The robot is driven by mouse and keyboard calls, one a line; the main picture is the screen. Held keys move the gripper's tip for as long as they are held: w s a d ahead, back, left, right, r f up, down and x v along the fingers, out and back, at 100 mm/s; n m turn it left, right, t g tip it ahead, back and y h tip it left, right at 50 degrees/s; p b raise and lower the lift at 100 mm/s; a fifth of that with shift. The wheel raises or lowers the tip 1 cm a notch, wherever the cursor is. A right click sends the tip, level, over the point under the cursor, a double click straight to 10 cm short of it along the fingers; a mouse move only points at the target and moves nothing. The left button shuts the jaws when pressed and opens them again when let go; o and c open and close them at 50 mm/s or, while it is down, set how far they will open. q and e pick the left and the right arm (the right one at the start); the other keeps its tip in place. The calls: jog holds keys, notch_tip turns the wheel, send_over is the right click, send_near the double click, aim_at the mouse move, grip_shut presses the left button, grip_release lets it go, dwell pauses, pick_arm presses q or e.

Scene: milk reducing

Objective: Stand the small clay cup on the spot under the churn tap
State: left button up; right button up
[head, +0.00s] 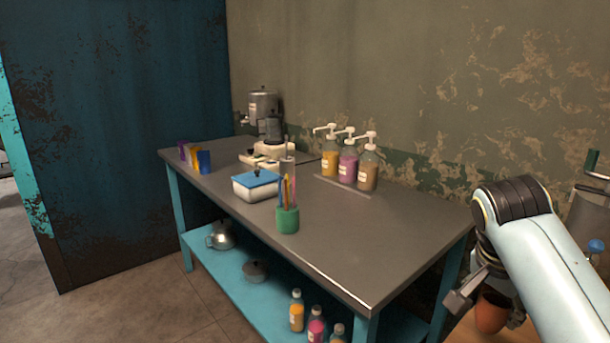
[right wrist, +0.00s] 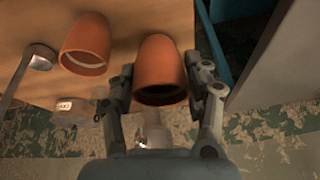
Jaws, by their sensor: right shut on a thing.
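My right gripper (head: 488,308) is at the lower right of the head view, by a wooden surface. It is shut on an orange-brown clay cup (head: 491,313). In the right wrist view, the fingers of this gripper (right wrist: 166,100) press on both sides of the held clay cup (right wrist: 158,58), whose dark mouth faces the camera. A second, similar clay cup (right wrist: 84,40) is to its left, apart from the gripper. A metal churn (head: 588,222) with a green-gripped handle is at the right edge of the head view, partly cut off and hidden by my arm. My left gripper is not in view.
A ladle-like metal tool (right wrist: 38,62) lies left of the cups. A grey-topped table (head: 350,235) holds pump bottles (head: 347,165), a white box with a blue lid (head: 256,186) and a green holder (head: 287,220). Its front right top is clear.

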aim_at(485, 328)
notch_tip(485, 328, down, 7)
jog(key=b, duration=0.5)
jog(key=shift+s+f, duration=0.1)
